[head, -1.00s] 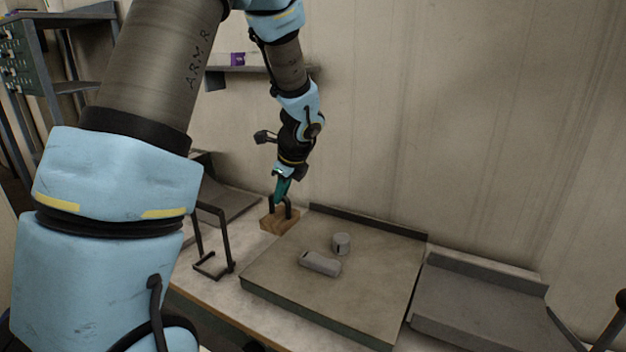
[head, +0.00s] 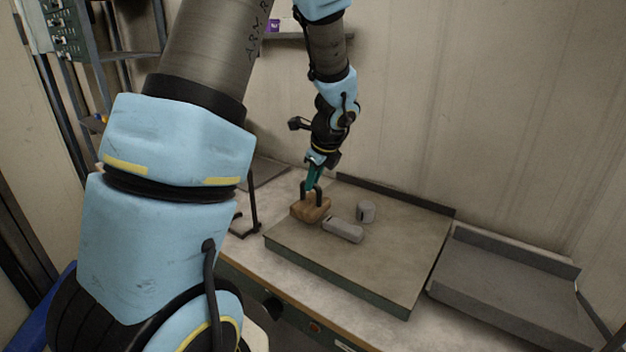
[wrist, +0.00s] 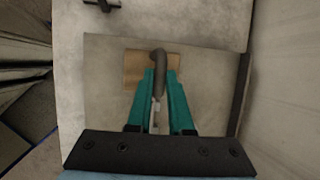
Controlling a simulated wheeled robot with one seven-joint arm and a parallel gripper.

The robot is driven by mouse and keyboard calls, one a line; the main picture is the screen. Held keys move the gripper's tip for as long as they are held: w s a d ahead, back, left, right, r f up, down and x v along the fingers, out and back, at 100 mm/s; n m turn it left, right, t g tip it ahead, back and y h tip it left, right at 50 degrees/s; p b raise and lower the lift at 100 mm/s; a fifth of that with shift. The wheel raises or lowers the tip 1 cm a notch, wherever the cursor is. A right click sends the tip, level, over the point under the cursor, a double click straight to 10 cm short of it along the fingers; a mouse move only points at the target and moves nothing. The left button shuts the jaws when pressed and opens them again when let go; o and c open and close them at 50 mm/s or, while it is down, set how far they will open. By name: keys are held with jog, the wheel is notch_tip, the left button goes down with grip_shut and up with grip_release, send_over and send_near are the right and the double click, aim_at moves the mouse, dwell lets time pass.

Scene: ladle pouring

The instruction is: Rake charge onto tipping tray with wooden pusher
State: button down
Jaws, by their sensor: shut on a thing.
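The wooden pusher (head: 309,208) is a brown block with a dark handle, at the left edge of the flat slab (head: 390,270). My gripper (head: 313,183), with teal fingers, is shut on its handle from above. In the wrist view, the fingers (wrist: 160,85) close around the dark handle (wrist: 158,62) over the block (wrist: 134,68). Two grey pieces lie on the slab: a long bar (head: 344,230) just right of the pusher and a short cylinder (head: 366,211) behind it. I cannot tell whether pusher and bar touch. A grey tray (head: 510,285) with a raised back stands right of the slab.
A low dark rim (head: 395,194) runs along the slab's back, before the wall. A black stand (head: 252,210) is left of the slab, partly hidden by my arm. The slab's right part is clear. A shelf (head: 300,38) hangs above.

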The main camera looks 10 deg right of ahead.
notch_tip(320, 180, down, 2)
jog(key=shift+f+b, duration=0.25)
jog(key=shift+b, duration=0.65)
jog(key=shift+s+d+r, duration=0.15)
jog(key=shift+s+d, duration=0.3)
jog(key=shift+d, duration=0.05)
jog(key=shift+s+d+b, duration=0.7)
jog(key=shift+s+d, duration=12.5)
jog(key=shift+d, duration=0.95)
notch_tip(320, 180, up, 7)
jog(key=w+a+p, duration=0.2)
jog(key=p, duration=0.3)
jog(key=shift+a, duration=0.2)
